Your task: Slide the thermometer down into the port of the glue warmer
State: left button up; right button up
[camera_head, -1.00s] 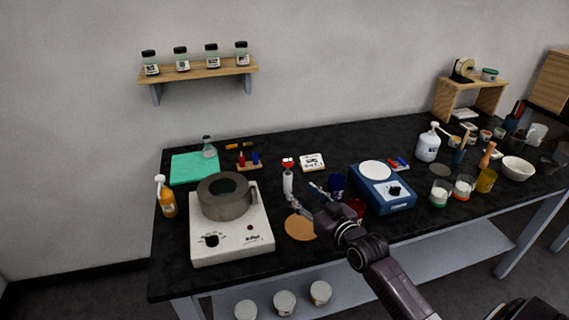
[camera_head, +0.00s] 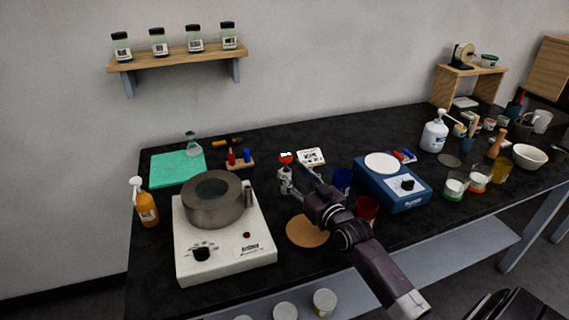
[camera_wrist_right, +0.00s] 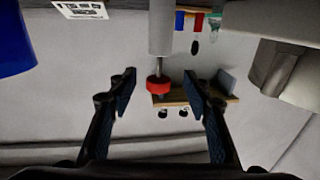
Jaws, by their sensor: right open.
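The thermometer (camera_head: 286,157) has a red part with white on top. In the right wrist view its red collar (camera_wrist_right: 158,86) and thin grey stem meet a white upright cylinder, and the picture is upside down. My right gripper (camera_head: 290,182) is open in front of it. In that wrist view the fingers (camera_wrist_right: 160,77) stand apart to either side of the red collar, with visible gaps. The glue warmer (camera_head: 212,208) is a grey round pot on a white base, left of the gripper. A small upright tube (camera_head: 248,192), perhaps the port, is at its right side. My left gripper is not in view.
A round cork mat (camera_head: 306,231) lies in front. A small rack (camera_head: 240,164) and green mat (camera_head: 178,169) lie behind the warmer.

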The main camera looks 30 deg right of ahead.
aim_at(286, 162)
jog(key=w, duration=0.4)
jog(key=w+p, duration=0.1)
jog(key=w, duration=0.1)
jog(key=shift+d+r, duration=0.25)
jog(key=shift+d, duration=0.05)
jog(key=shift+s, duration=0.1)
grip_shut()
